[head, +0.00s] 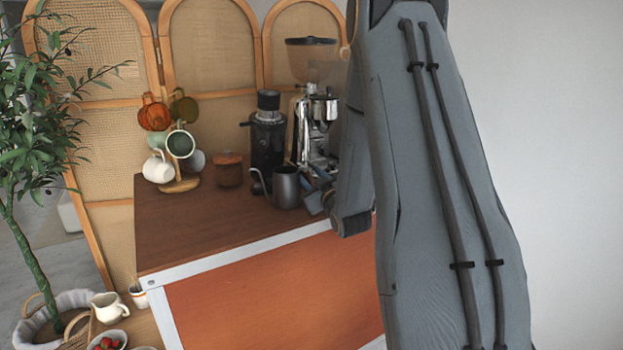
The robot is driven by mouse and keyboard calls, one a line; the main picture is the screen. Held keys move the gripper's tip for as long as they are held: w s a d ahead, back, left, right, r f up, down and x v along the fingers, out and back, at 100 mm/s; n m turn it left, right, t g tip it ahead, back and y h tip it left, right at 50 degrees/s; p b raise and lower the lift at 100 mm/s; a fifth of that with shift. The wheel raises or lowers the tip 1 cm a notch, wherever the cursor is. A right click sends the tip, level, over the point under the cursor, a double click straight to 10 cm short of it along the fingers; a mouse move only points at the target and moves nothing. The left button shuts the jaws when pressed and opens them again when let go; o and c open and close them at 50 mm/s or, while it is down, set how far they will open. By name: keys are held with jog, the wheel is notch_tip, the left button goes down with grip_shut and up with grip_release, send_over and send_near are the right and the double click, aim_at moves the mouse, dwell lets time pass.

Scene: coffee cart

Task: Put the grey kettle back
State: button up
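The grey kettle (287,188) stands upright on the brown top of the coffee cart (215,225), near its right part, with its thin spout pointing left. My gripper (315,194) is just right of the kettle, at its handle side. The handle is mostly hidden there. The gripper is small and partly covered by my arm, so I cannot tell whether its fingers are open or closed on the handle.
A wooden-lidded jar (229,170) and a mug tree with several mugs (180,184) stand to the left. The cart top's front left is clear. My arm blocks the right side.

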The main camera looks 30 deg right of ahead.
jog(key=shift+s+r, duration=0.1)
jog(key=shift+r, duration=0.1)
jog(key=s+a+b, duration=0.1)
jog(key=s, duration=1)
jog(key=shift+s+a, duration=0.35)
jog(key=shift+a, duration=0.05)
jog(key=shift+f, duration=0.1)
